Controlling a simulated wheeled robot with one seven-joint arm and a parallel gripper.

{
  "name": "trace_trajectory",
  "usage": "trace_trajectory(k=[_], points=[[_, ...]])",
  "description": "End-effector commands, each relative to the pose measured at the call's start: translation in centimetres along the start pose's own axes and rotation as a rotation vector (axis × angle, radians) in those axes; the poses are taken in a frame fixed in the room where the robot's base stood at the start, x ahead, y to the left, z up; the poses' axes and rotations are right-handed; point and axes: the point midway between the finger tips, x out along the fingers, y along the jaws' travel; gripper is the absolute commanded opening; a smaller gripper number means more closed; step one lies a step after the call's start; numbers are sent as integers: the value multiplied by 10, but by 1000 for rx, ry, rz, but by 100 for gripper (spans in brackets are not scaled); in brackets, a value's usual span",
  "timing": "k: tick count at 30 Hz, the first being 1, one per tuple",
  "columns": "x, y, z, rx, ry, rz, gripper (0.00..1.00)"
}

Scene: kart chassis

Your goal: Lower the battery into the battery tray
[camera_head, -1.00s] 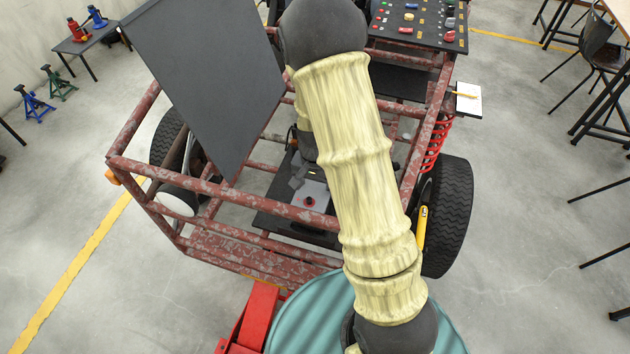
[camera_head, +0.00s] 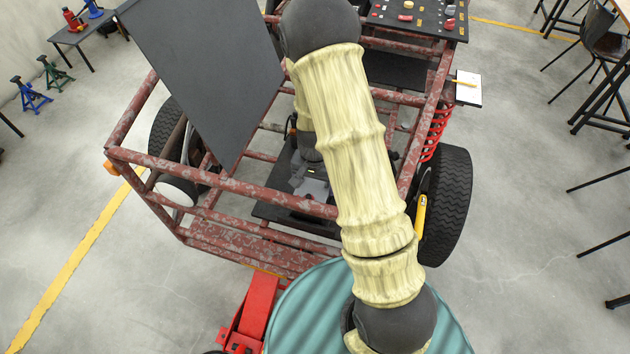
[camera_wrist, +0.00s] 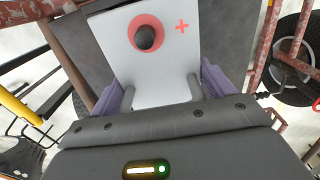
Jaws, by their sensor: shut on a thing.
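The battery (camera_wrist: 122,65) has a pale grey top with a red-ringed dark terminal and a red plus sign in the wrist view. My gripper (camera_wrist: 162,90) is shut on it, with a finger along each side. In the head view the battery (camera_head: 314,188) shows as a small grey patch inside the kart frame, partly behind a red tube. My gripper (camera_head: 303,175) is just above it there. A dark flat surface (camera_wrist: 75,42) lies around and below the battery in the wrist view. I cannot make out the tray's walls or whether the battery touches its floor.
Red, worn frame tubes (camera_head: 240,188) surround the opening, one crossing close in front of the battery. A large dark panel (camera_head: 205,75) leans up at the left. A black tyre (camera_head: 447,205) and red spring (camera_head: 432,135) are at the right.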

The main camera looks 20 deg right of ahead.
Motion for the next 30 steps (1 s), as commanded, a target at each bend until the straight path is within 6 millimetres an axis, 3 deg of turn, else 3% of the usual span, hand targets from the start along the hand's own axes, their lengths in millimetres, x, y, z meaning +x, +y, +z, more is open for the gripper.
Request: trace_trajectory(k=[3, 4, 6, 19, 30], points=[[0, -1, -2, 1, 4, -3, 10], [2, 0, 0, 1, 0, 0, 85], [2, 0, 0, 1, 0, 0, 98], [-9, 0, -1, 0, 2, -1, 100], [-72, -1, -1, -1, 5, -3, 100]])
